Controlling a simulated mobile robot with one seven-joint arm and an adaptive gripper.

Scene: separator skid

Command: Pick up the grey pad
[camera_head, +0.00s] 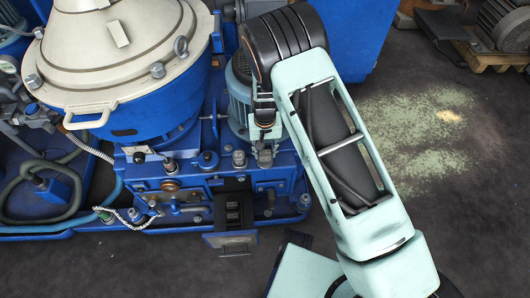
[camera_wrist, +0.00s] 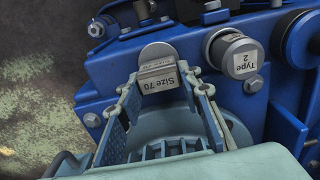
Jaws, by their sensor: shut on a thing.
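In the wrist view, a small grey block labelled "Size 70" (camera_wrist: 158,76), which looks like the grey pad, sits between my fingertips. My gripper (camera_wrist: 162,90) is shut on it. A rounded grey piece (camera_wrist: 157,52) shows right behind the block, against the blue housing; I cannot tell whether the two are joined or whether the block is clear of the housing. In the head view my gripper (camera_head: 264,138) points down at the blue skid beside the motor, and the pad cannot be made out there.
A round grey cap labelled "Type 2" (camera_wrist: 238,55) sits right of the pad on the blue housing (camera_wrist: 115,75). The large separator bowl (camera_head: 110,45) stands left of my arm. Hoses (camera_head: 60,190) lie farther left. Open floor (camera_head: 440,130) is on the right.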

